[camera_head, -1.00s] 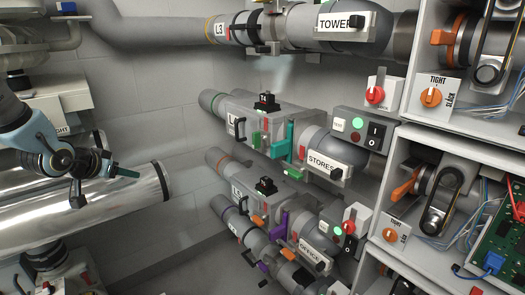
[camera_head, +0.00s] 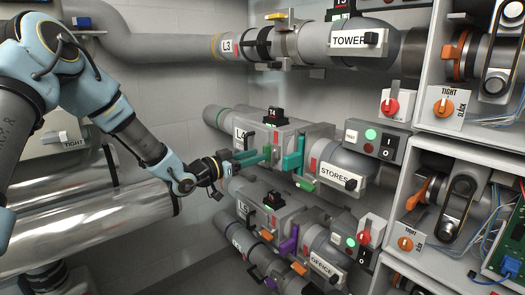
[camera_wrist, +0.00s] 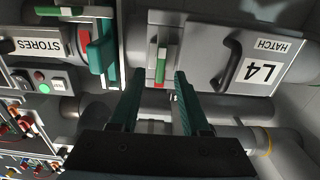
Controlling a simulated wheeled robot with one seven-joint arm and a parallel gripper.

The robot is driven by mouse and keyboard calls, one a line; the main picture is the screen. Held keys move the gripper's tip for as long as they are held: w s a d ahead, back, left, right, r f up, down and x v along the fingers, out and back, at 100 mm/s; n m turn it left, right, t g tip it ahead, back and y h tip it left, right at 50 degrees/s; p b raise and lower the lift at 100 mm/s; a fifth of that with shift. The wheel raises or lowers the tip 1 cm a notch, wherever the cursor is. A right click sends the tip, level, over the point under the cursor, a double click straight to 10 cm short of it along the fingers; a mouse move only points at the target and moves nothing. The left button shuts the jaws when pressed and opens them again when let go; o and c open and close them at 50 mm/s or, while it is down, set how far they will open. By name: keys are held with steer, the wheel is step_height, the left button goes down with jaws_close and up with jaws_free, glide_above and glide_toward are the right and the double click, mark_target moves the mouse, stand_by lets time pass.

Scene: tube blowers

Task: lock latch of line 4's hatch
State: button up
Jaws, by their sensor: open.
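The line 4 hatch is a grey cover labelled L4 HATCH (camera_wrist: 270,70) with a dark handle (camera_wrist: 230,62); it looks closed in the wrist view, which shows it upside down. Its latch (camera_wrist: 161,60) is a narrow upright piece with green, white and red parts beside the hatch; it also shows in the head view (camera_head: 276,138). My gripper (camera_wrist: 158,75) is open and empty, its two teal fingers apart on either side of the latch's lower end in the wrist view. I cannot tell whether they touch it. In the head view my gripper (camera_head: 256,156) is close in front of line 4.
A large teal lever (camera_head: 292,160) stands right of the latch, near the STORES label (camera_head: 338,178). A switch box (camera_head: 378,140) is further right. Line 5 (camera_head: 245,205) runs below, line 3 (camera_head: 230,46) above. A shiny large pipe (camera_head: 120,220) lies left, under my arm.

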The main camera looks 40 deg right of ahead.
steer(key=shift+d+p, duration=0.3)
steer(key=shift+d, duration=1.35)
jaws_close()
